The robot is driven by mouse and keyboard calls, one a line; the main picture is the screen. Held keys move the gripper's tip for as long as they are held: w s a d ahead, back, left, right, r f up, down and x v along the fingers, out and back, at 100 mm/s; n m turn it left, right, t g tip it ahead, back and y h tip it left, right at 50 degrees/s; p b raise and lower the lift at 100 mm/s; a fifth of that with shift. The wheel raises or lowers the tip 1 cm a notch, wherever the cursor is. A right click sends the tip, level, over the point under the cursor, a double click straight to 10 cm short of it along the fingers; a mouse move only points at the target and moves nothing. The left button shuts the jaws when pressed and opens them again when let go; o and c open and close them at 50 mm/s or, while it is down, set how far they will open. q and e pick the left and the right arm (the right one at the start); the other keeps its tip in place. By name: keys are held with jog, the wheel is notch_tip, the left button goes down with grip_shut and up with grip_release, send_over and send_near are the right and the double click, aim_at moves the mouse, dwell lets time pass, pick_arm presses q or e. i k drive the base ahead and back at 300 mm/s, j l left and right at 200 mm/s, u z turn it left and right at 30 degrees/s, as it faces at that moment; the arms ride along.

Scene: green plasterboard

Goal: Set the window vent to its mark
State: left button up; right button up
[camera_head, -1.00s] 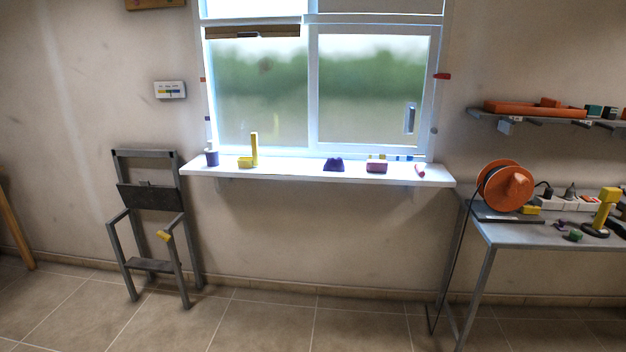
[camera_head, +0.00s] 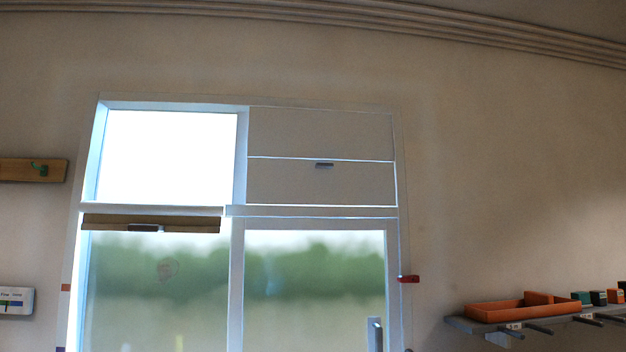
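The white-framed window (camera_head: 236,270) fills the middle of the head view. A brown slatted bar (camera_head: 190,223) with a small grey tab (camera_head: 145,228) lies across the top of its lower left pane; I cannot tell whether this is the vent. The upper right section is a beige panel (camera_head: 320,132) split by a white line, with a small dark handle (camera_head: 324,165) below the line. A red piece (camera_head: 408,279) sits on the right frame, and a small reddish mark (camera_head: 66,287) on the left frame. Neither gripper is in view.
A grey wall shelf (camera_head: 480,326) at the right carries an orange tray (camera_head: 515,308) and several small boxes. The sill is out of view.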

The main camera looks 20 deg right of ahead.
aim_at(269, 181)
jog(key=i+j+z, duration=0.1)
jog(key=i+z, duration=0.2)
jog(key=i, duration=0.2)
jog(key=i+j+z, duration=0.15)
jog(key=i+z, duration=0.15)
jog(key=i, duration=0.15)
jog(key=i+j+z, duration=0.3)
jog(key=i, duration=0.15)
